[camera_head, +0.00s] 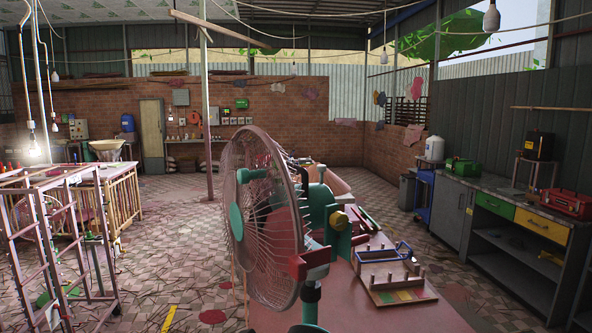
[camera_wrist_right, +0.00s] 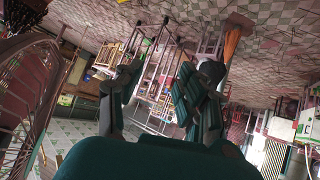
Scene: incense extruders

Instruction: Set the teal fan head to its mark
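The fan (camera_head: 268,225) stands large in the middle of the head view. It has a pinkish wire cage, a teal hub and a teal housing (camera_head: 320,208) behind the cage, with a brass-coloured knob (camera_head: 340,220) at its right. The cage faces left, and its pole goes down past the lower edge. I cannot make out its mark. In the right wrist view my right gripper (camera_wrist_right: 160,90) has its two fingers apart with nothing held between them. A curved wire cage (camera_wrist_right: 28,95) shows beside it at the left. Neither gripper can be made out in the head view.
A pink table (camera_head: 395,318) behind the fan bears a wooden pegged frame (camera_head: 395,285). A metal rack (camera_head: 60,240) stands at left. A workbench (camera_head: 500,205) with a red toolbox (camera_head: 567,203) runs along the right. A yellow strip (camera_head: 168,318) lies on the open tiled floor.

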